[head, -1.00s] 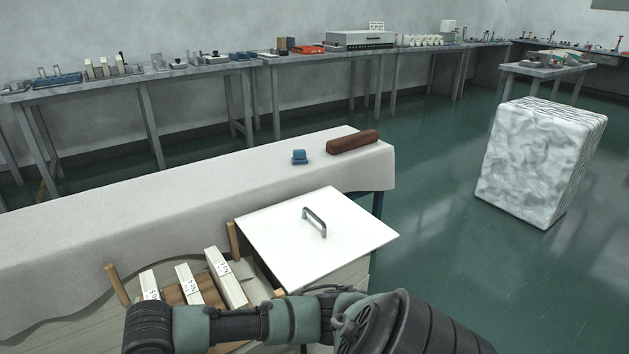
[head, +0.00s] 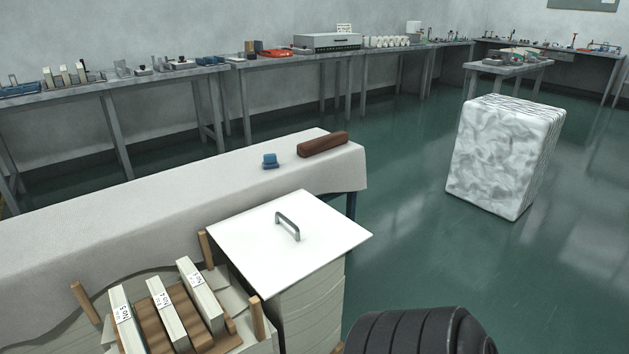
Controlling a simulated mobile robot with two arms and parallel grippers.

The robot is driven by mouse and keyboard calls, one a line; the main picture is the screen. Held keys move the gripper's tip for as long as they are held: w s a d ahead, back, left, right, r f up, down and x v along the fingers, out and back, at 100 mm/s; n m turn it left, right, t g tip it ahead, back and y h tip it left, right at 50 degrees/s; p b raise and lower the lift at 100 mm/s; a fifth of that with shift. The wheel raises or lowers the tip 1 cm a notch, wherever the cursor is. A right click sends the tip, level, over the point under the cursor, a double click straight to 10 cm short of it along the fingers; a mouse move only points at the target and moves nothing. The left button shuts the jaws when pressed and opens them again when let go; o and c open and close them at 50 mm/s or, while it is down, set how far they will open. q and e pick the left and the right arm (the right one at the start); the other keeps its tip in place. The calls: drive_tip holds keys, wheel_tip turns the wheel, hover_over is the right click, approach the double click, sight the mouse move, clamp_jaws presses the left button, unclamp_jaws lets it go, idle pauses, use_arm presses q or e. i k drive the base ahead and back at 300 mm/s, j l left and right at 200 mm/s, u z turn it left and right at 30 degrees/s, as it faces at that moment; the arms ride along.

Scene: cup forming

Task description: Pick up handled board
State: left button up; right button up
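The handled board is a white square board (head: 262,243) with a grey metal handle (head: 288,226) standing up from its middle. It lies flat on top of a tall pale stack (head: 312,312) in front of the cloth-covered table. Nothing touches the board or its handle. A dark ribbed part of my arm shows at the bottom edge, right of the stack. Neither of my grippers is in the picture.
A wooden rack with posts (head: 256,318) holds several labelled blocks (head: 170,318) left of the stack. A wrapped white bale (head: 500,160) stands at right; green floor (head: 400,240) lies between.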

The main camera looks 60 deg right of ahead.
sight(277, 242)
drive_tip(key=z, duration=1.5)
drive_tip(key=i+z, duration=0.45)
drive_tip(key=i+j, duration=0.05)
